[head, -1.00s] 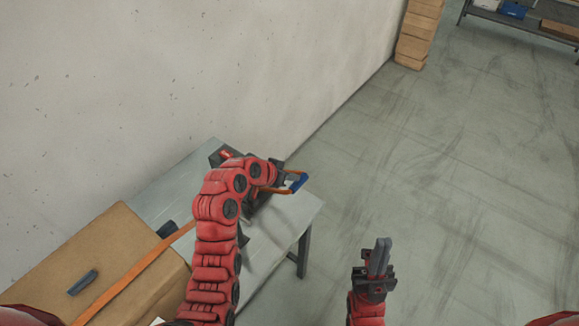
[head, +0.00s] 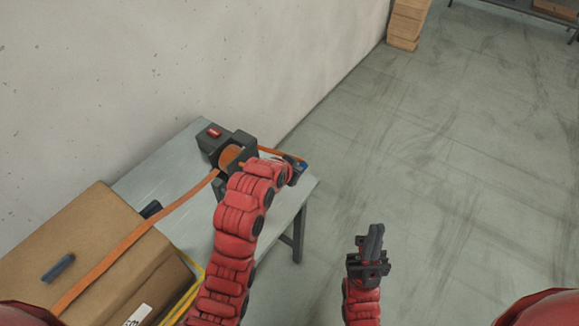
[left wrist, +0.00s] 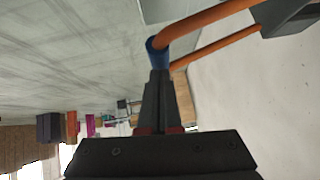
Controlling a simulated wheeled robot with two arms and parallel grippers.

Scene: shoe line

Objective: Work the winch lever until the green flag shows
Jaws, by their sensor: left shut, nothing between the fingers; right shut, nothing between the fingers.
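The black winch (head: 240,141) stands on the grey table, with an orange strap wound on its drum. A small red marker (head: 214,132) shows on its top; I see no green. The orange lever (head: 277,153) reaches right from the winch to a blue grip (head: 304,166), partly hidden by my left arm. In the left wrist view the blue grip (left wrist: 156,50) is right at the tips of my left gripper (left wrist: 160,73), which is shut; it appears to touch the grip. My left gripper (head: 298,172) is small in the head view. My right gripper (head: 376,232) is shut and empty over the floor.
A cardboard box (head: 100,218) sits on the table (head: 172,160) with the orange strap (head: 140,230) across it. A wall (head: 150,60) runs behind the table. Stacked boxes (head: 407,22) stand far back. The floor to the right is clear.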

